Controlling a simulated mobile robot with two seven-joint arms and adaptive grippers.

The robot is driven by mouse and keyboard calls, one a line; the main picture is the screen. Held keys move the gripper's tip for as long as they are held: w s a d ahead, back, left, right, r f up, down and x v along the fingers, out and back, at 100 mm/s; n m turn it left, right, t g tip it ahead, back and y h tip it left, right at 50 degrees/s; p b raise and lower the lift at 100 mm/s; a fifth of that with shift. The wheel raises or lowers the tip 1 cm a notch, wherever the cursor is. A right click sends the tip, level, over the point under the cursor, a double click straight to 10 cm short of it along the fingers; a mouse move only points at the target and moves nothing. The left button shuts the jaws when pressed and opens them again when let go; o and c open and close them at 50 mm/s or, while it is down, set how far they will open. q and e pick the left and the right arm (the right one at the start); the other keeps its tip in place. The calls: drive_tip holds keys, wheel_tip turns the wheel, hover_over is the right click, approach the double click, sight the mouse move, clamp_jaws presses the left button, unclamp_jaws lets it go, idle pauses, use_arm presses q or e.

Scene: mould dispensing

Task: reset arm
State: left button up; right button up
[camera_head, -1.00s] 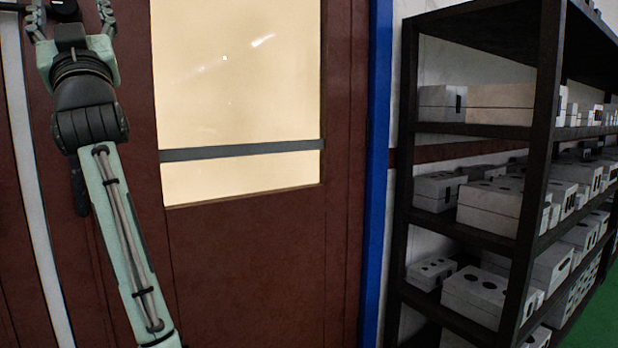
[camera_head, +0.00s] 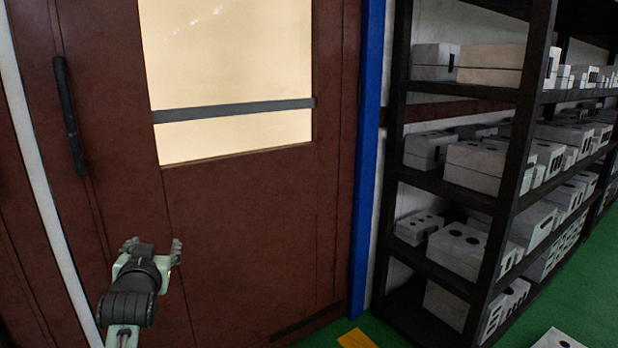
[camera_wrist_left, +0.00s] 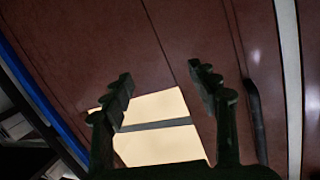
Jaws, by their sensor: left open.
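My left gripper (camera_head: 152,246) is low in front of the dark red door (camera_head: 240,230) in the head view. Its two fingers are spread apart with nothing between them. In the left wrist view the open fingers (camera_wrist_left: 158,88) stand in front of the door and its lit window (camera_wrist_left: 155,130). I cannot tell whether the fingers touch the door. My right gripper is in neither view.
A black door handle (camera_head: 69,115) is above and left of the gripper. A blue post (camera_head: 367,150) stands right of the door. A dark shelf rack (camera_head: 527,165) with several pale mould blocks (camera_head: 476,166) is at the right. Green floor (camera_head: 420,340) shows at the bottom right.

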use_arm(q)
drive_tip(key=s+d+f+m+g+h, duration=0.1)
drive_tip(key=s+f+g, duration=0.15)
drive_tip(key=f, duration=0.35)
drive_tip(key=s+f+g+h, duration=0.1)
drive_tip(key=s+f, duration=0.3)
drive_tip(key=f, duration=0.3)
drive_tip(key=s+d+f+m+g+h+p, duration=0.1)
drive_tip(key=s+f+g, duration=0.3)
drive_tip(key=s+f, duration=0.7)
drive_tip(key=s+d+f+m+g+p, duration=0.1)
drive_tip(key=s+f+g, duration=0.3)
drive_tip(key=s+f, duration=0.7)
drive_tip(key=s+d, duration=0.1)
drive_tip(key=s, duration=0.5)
drive_tip(key=shift+d+f+h, duration=0.2)
drive_tip(key=shift+d+h, duration=0.15)
drive_tip(key=shift+h, duration=0.05)
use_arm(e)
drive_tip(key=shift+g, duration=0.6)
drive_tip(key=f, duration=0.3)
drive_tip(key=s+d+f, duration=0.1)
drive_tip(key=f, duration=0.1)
use_arm(q)
drive_tip(key=shift+g, duration=0.25)
